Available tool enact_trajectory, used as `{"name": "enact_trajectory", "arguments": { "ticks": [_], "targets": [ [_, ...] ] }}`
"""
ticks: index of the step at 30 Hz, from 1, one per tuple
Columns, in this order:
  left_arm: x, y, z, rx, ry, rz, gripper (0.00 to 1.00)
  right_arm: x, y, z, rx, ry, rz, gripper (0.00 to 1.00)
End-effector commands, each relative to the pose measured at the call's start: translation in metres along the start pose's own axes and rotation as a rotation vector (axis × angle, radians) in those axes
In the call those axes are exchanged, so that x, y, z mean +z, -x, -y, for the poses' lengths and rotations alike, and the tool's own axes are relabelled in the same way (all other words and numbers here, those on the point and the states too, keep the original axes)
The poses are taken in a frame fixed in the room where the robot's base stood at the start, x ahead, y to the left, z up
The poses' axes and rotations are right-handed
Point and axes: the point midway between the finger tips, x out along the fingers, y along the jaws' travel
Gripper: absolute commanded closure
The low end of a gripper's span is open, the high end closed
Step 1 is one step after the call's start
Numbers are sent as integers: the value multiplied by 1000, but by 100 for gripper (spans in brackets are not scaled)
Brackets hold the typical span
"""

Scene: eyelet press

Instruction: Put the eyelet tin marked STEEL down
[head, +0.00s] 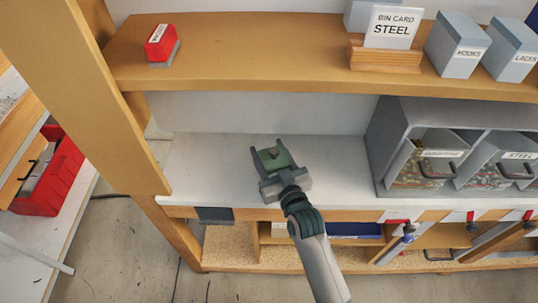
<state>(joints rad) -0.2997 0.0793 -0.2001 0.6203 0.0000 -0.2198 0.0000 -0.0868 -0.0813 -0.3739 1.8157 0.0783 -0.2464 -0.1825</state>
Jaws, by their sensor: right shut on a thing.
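My right gripper (268,159) reaches in from the lower right over the white worktop. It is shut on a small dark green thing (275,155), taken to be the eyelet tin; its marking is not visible. The gripper partly hides it. I cannot tell whether the tin touches the worktop or is held just above it. A bin card reading STEEL (390,28) stands in a wooden holder on the upper shelf. A bin labelled STEEL (518,156) is in the grey rack at right. My left gripper is not in view.
The white worktop (205,165) is clear left of the gripper. The grey bin rack (378,150) stands to the right. Above, the wooden shelf (260,62) holds a small red box (161,42) and boxes marked HOOKS (457,46) and LACES (512,50). A wooden post (90,90) stands at left.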

Motion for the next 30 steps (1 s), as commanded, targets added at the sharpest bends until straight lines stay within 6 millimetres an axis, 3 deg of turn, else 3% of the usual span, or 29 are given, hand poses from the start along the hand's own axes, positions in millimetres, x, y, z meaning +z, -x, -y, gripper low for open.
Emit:
{"name": "enact_trajectory", "arguments": {
  "ticks": [6, 18, 19, 21, 30],
  "targets": [
    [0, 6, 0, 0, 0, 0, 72, 19, -1, 0, 1, 2, -1, 91],
    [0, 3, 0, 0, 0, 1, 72, 24, -1, 0, 1, 1, -1, 91],
    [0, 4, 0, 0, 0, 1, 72, 24, -1, 0, 0, 1, 0, 44],
    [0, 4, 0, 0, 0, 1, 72, 23, -1, 0, 1, 1, 0, 30],
    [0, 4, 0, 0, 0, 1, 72, 23, -1, 0, 1, 1, 0, 30]
  ]
}}
